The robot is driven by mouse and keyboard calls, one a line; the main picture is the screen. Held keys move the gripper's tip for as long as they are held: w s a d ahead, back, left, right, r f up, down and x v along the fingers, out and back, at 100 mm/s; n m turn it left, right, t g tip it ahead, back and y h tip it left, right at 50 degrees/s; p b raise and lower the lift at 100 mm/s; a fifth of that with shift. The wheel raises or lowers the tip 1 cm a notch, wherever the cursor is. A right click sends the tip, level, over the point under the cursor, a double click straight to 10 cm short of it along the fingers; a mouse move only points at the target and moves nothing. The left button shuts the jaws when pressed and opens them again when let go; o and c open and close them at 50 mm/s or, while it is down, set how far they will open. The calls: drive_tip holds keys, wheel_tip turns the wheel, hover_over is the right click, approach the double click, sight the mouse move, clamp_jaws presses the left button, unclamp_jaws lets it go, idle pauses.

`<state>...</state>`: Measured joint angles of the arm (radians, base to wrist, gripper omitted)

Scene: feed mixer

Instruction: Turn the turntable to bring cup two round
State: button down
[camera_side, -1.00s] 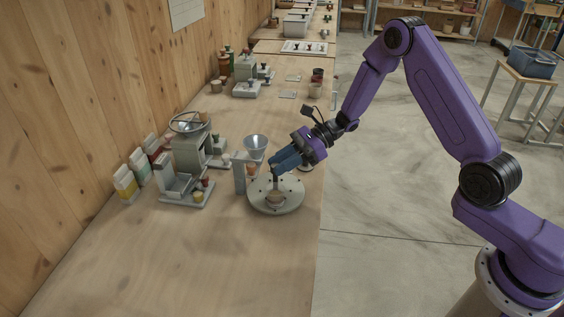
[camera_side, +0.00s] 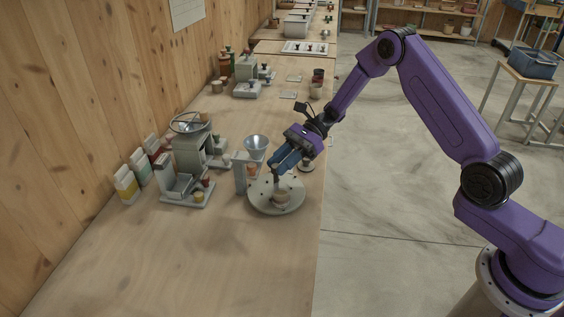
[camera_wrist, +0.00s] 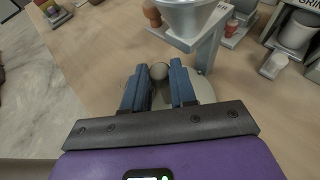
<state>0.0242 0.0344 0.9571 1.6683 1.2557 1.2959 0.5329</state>
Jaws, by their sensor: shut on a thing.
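The turntable (camera_side: 263,204) is a round pale grey disc with small dark dots, near the bench's right edge. A pale tan cup (camera_side: 281,198) stands on its near part. An orange-brown cup (camera_side: 252,170) shows below the funnel at the disc's far edge. I cannot read any cup number. My gripper (camera_side: 276,168) reaches down over the disc, its blue fingers shut on a dark upright post (camera_side: 276,181). In the wrist view a round grey-brown knob (camera_wrist: 159,71) shows between the fingertips. The fingers hide part of the disc (camera_wrist: 205,90).
A grey funnel (camera_side: 255,142) on a stand (camera_side: 240,178) rises close left of the turntable. A grey grinder (camera_side: 190,150) and small machine (camera_side: 178,185) stand further left, with cartons (camera_side: 126,185) by the wall. The near bench is clear.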

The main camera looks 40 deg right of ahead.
drive_tip(key=shift+w+a+n+g+h, duration=0.15)
drive_tip(key=shift+n+g+h, duration=0.15)
drive_tip(key=shift+n+g, duration=0.7)
drive_tip(key=shift+w+d+n+g+h, duration=0.15)
drive_tip(key=shift+n+g+h, duration=0.15)
drive_tip(key=shift+n+g, duration=0.65)
drive_tip(key=shift+w+a+n+g+h, duration=0.15)
drive_tip(key=shift+n+g+h, duration=0.15)
drive_tip(key=shift+n+g, duration=0.7)
drive_tip(key=shift+n+g+h, duration=0.35)
drive_tip(key=shift+g+h, duration=0.05)
drive_tip(key=shift+g, duration=0.25)
drive_tip(key=shift+r, duration=0.1)
drive_tip(key=c, duration=0.9)
unclamp_jaws()
drive_tip(key=shift+w, duration=0.1)
drive_tip(key=shift+m+t, duration=0.4)
drive_tip(key=shift+t, duration=0.1)
